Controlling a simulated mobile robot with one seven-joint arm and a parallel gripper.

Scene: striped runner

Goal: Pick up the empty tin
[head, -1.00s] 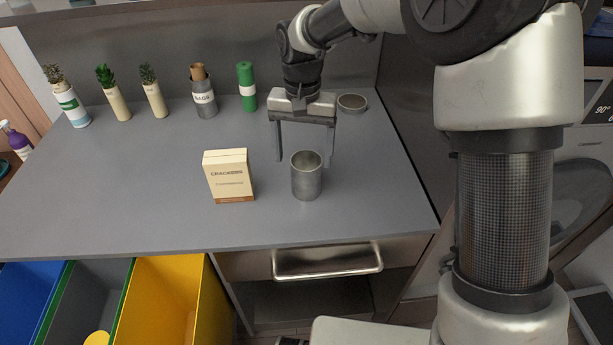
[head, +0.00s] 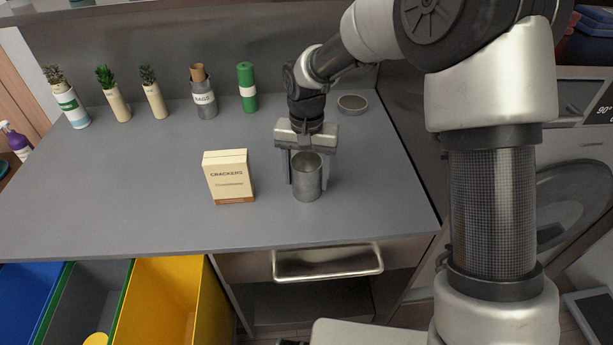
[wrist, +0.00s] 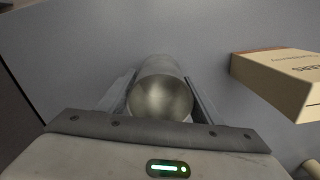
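The empty tin (head: 307,184) is a grey metal cylinder with an open top, upright on the grey counter. In the wrist view the tin (wrist: 160,92) lies between the two fingers, its open mouth towards the camera. My gripper (head: 307,184) points down over it, one finger on each side. The fingers are drawn in against the tin's sides, with no clear gap that I can make out. In the wrist view my gripper (wrist: 160,84) shows the same hold. The tin's base appears to rest on the counter.
A cracker box (head: 229,178) stands close left of the tin. Potted plants (head: 113,95), a bags holder (head: 203,95), a green cylinder (head: 246,88) and a round dish (head: 352,104) stand along the back. The counter's left and front parts are clear.

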